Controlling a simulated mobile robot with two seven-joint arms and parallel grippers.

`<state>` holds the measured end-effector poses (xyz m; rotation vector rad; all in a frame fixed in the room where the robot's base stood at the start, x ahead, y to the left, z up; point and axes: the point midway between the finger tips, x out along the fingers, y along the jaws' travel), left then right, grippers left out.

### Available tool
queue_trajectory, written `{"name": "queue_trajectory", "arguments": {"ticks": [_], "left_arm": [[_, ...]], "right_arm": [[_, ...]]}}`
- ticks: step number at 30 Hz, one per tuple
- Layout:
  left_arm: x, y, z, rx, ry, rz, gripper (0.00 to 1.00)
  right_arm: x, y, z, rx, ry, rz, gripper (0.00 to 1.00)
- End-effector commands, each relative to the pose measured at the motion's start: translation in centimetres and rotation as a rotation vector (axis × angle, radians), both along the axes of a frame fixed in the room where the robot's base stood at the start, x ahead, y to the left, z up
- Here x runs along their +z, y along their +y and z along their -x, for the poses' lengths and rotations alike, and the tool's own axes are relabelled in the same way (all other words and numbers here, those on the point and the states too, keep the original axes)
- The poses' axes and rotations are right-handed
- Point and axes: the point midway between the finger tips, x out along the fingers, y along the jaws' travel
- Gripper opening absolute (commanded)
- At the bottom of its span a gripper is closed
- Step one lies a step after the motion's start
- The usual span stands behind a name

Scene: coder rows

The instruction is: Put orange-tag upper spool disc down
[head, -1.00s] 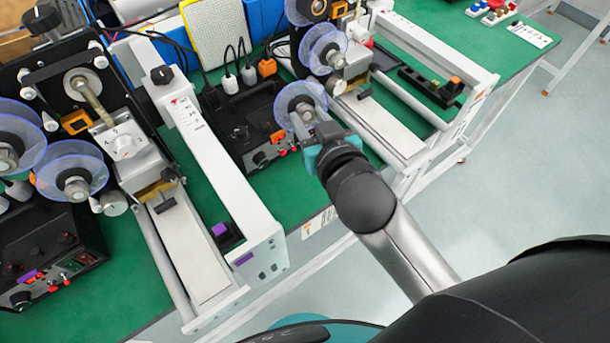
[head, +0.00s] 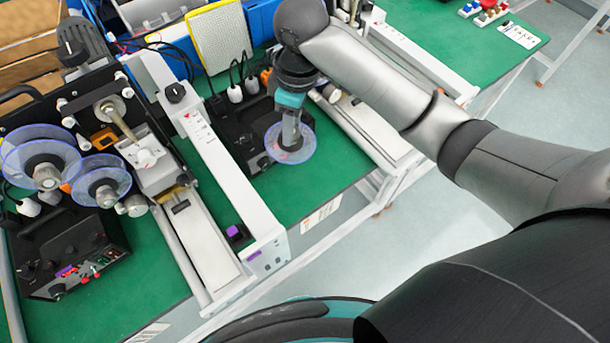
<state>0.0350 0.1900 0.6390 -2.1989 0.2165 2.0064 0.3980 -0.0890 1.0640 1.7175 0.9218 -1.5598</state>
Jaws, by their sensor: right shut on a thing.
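My right gripper (head: 291,128) points down and is shut on the hub of a clear, blue-rimmed spool disc (head: 300,153). The disc is roughly level, over the green bench top (head: 318,188) between the white machine frames, beside the black control box (head: 236,122). I cannot tell whether it touches the bench. An orange mark shows near its hub, partly hidden by the fingers. My right arm hides much of the right-hand coder machine and any discs on it. My left gripper is not in view.
The left coder machine carries two clear discs (head: 103,187) and has purple-tagged parts (head: 235,232). Its white frame (head: 215,165) stands left of the held disc. Green bench is bare in front of the disc.

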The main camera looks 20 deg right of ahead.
Motion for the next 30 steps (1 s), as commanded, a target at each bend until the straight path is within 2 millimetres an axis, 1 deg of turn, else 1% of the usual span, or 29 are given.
{"name": "queue_trajectory", "arguments": {"ticks": [1, 3, 6, 8, 11, 15, 21, 25, 27, 30], "left_arm": [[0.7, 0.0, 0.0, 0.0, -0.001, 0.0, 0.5], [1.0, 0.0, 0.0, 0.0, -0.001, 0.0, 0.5], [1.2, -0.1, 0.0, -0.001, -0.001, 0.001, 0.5], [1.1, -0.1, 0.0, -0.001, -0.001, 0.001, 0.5], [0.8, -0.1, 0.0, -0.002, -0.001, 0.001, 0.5], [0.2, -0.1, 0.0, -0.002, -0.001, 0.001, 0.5], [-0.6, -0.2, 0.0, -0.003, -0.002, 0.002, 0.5], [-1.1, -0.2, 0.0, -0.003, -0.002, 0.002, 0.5], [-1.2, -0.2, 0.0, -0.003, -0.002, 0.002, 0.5], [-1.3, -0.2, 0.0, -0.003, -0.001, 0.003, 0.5]], "right_arm": [[1.3, -0.8, 0.2, 0.046, 0.013, 0.031, 0.0], [2.2, -1.5, 0.6, 0.096, 0.03, 0.059, 0.0], [2.8, -2.1, 1.0, 0.138, 0.044, 0.081, 0.0], [2.3, -2.2, 1.1, 0.149, 0.05, 0.087, 0.0], [0.3, -2.3, 1.3, 0.153, 0.056, 0.089, 0.0], [-3.6, -2.3, 1.3, 0.151, 0.054, 0.088, 0.0], [-8.9, -2.2, 1.3, 0.151, 0.052, 0.088, 0.0], [-11.4, -2.2, 1.2, 0.15, 0.05, 0.088, 0.0], [-12.2, -2.2, 1.2, 0.151, 0.048, 0.086, 0.0], [-12.8, -2.2, 1.1, 0.151, 0.048, 0.086, 0.0]]}}
